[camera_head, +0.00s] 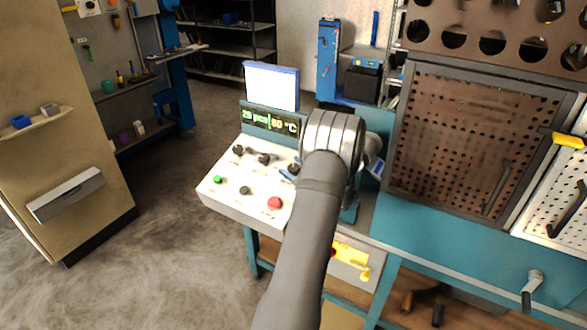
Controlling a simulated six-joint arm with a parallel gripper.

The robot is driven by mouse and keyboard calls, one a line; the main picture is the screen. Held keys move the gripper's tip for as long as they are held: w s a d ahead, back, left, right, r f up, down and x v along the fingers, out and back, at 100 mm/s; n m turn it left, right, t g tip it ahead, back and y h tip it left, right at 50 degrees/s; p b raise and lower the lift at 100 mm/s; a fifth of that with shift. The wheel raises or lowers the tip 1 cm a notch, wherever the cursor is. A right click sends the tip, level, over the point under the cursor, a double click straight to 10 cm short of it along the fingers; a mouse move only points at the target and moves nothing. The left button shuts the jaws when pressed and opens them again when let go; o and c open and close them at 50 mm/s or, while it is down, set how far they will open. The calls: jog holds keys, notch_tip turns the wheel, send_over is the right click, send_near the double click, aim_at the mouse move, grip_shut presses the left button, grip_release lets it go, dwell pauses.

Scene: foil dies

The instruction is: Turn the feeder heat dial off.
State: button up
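The feeder's control panel (225,194) is a sloped white box with several black knobs, a green button and a red button. One black knob (237,149) is at the upper left, another (263,158) is in the upper middle, and one (244,190) is at the lower middle. A dark knob (293,168) is at the right, close beside my arm. I cannot tell which is the heat dial or where it points. My wrist is over the panel's right side and hides that part; my gripper's fingers are not clearly visible.
A white screen (271,86) stands behind the panel. A red button (274,203) lies left of my forearm. A perforated brown cabinet door (470,140) and a teal bench (450,235) are at the right. The floor at the left is open.

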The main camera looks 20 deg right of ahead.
jog(key=c, duration=0.9)
jog(key=shift+o, duration=0.2)
jog(key=shift+n+g+y, duration=2)
jog(key=shift+n+g, duration=0.3)
jog(key=shift+g, duration=0.4)
jog(key=o, duration=1)
jog(key=shift+c, duration=0.2)
jog(key=shift+t, duration=0.3)
